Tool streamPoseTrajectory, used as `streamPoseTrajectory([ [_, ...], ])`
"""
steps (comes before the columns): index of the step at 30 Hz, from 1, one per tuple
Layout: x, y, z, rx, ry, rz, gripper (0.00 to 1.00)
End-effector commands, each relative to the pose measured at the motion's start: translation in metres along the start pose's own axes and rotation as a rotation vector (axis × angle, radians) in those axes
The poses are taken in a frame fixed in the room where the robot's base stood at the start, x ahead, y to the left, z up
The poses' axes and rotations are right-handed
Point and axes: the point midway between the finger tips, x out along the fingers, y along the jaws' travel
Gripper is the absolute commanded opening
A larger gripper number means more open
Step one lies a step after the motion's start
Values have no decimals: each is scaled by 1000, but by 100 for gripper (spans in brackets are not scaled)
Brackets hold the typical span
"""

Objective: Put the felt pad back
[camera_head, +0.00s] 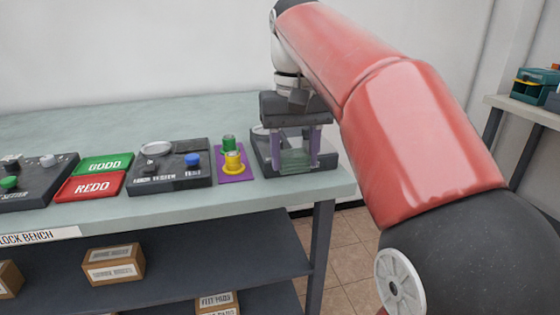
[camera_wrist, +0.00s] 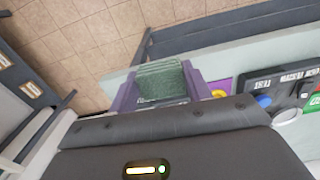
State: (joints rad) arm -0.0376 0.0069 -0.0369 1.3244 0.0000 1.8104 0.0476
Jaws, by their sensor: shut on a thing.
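My gripper (camera_head: 297,150) is over the dark tray (camera_head: 264,165) at the right end of the bench, its two purple fingers pointing down. It is shut on a green felt pad (camera_head: 295,160), which shows between the fingers, just above or at the tray; I cannot tell whether they touch. In the wrist view the felt pad (camera_wrist: 161,82) is a rough green block between the purple fingers (camera_wrist: 160,90), and it hides most of the tray below.
On the bench (camera_head: 60,120), left of the tray, are a purple mat (camera_head: 248,175) with a green and a yellow part, a dark tester box (camera_head: 170,165), a green GOOD tray (camera_head: 104,164) and a red REDO tray (camera_head: 90,187). Labelled boxes (camera_head: 113,264) stand on the shelf below.

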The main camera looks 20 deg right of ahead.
Motion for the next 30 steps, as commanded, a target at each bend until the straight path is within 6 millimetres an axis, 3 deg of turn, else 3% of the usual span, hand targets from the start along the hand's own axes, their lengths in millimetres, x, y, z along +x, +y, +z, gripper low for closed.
streamPoseTrajectory([
  [3, -2, -1, -29, 1, -2, 0, 30],
  [9, -2, -3, -65, 1, -1, 0, 30],
  [12, 16, -3, -64, 1, -1, -1, 30],
  [23, 54, -3, -63, 1, -2, 0, 30],
  [30, 66, -3, -68, 1, 2, 0, 31],
])
